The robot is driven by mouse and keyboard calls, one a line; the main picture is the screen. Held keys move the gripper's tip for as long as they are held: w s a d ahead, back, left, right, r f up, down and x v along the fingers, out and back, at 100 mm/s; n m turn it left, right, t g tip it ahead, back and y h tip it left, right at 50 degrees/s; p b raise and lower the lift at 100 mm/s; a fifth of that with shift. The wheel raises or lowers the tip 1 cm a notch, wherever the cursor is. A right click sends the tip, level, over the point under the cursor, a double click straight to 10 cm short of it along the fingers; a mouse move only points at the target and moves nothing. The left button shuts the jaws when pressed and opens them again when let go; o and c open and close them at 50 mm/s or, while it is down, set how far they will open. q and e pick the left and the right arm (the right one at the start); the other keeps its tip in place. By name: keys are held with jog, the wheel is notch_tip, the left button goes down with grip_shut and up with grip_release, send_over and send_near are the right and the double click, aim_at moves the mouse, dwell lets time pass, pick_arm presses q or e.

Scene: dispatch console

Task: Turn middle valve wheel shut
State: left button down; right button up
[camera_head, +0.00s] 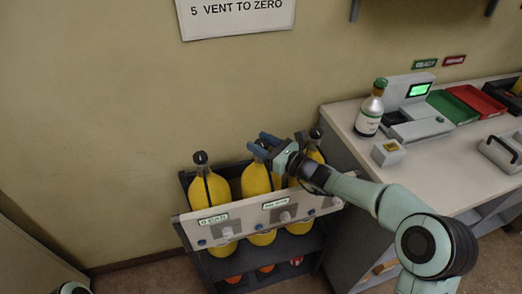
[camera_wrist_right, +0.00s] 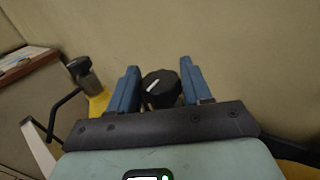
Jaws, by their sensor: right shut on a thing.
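Three yellow cylinders with black valve wheels stand in a dark rack. The middle cylinder (camera_head: 255,181) has my right gripper (camera_head: 262,145) at its top, reaching in from the right. In the right wrist view, the black middle valve wheel (camera_wrist_right: 161,89) sits between the two blue fingers, which are shut on it. A pale mark shows on the wheel. In the head view the fingers mostly hide this wheel. The left cylinder's valve wheel (camera_head: 200,157) is free. The right cylinder (camera_head: 315,155) is partly behind my right gripper. My left gripper is not in view.
A pale labelled panel (camera_head: 240,222) crosses the rack's front. The desk (camera_head: 355,152) at the right carries a bottle (camera_head: 370,112), a scale-like device (camera_head: 415,122), and green and red trays (camera_head: 477,100). Bare wall lies behind the rack and to its left.

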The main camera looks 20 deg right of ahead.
dwell(0.3)
jog(key=o, duration=0.9)
jog(key=shift+o, duration=0.2)
jog(key=v, duration=1.3)
jog(key=shift+s, duration=0.2)
jog(key=shift+d, duration=0.1)
